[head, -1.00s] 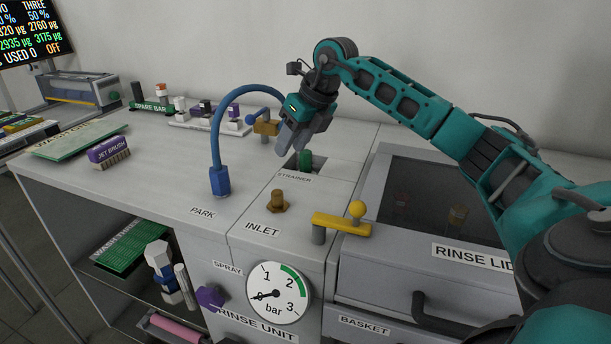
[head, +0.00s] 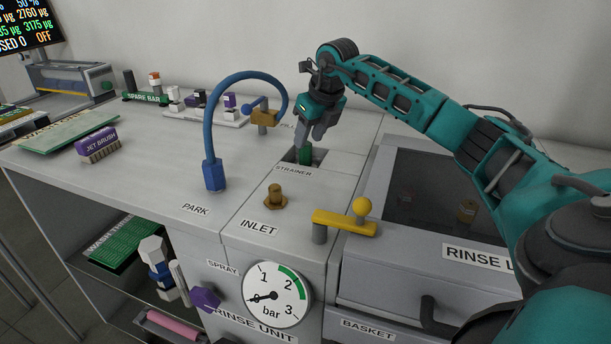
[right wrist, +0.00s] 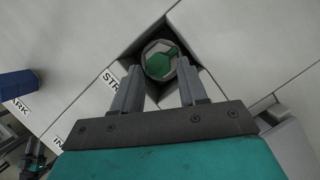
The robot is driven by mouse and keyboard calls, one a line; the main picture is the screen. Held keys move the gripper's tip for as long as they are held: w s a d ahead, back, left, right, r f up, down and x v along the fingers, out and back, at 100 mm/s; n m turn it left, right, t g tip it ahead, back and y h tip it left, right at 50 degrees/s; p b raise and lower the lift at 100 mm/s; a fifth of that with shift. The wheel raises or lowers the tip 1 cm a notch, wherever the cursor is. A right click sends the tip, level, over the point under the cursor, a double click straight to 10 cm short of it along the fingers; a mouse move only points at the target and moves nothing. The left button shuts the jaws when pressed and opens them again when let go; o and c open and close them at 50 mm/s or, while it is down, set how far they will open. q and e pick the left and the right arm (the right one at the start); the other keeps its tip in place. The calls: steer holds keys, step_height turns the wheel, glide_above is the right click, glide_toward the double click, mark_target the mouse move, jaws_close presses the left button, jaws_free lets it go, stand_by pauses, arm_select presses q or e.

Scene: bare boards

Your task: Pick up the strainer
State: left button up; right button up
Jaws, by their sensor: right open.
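The strainer (head: 305,155) is a green piece standing in a square opening behind the label STRAINER. In the right wrist view the strainer (right wrist: 160,62) shows as a green top with a handle inside a grey ring, down in the dark opening. My right gripper (head: 311,141) is open and empty, pointing down just above it. In the right wrist view its two fingers (right wrist: 158,77) are spread at the near side of the opening, one toward each side of the strainer. I cannot tell whether they touch it. My left gripper is not in view.
A blue hose (head: 209,130) arches up left of the opening. A brass inlet fitting (head: 275,197) and a yellow lever (head: 344,222) stand in front. The dark-windowed rinse lid (head: 430,190) is at the right.

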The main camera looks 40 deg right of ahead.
mark_target(307, 144)
steer(key=x, duration=0.5)
steer(key=shift+s+b, duration=0.2)
steer(key=shift+b, duration=0.1)
jaws_close()
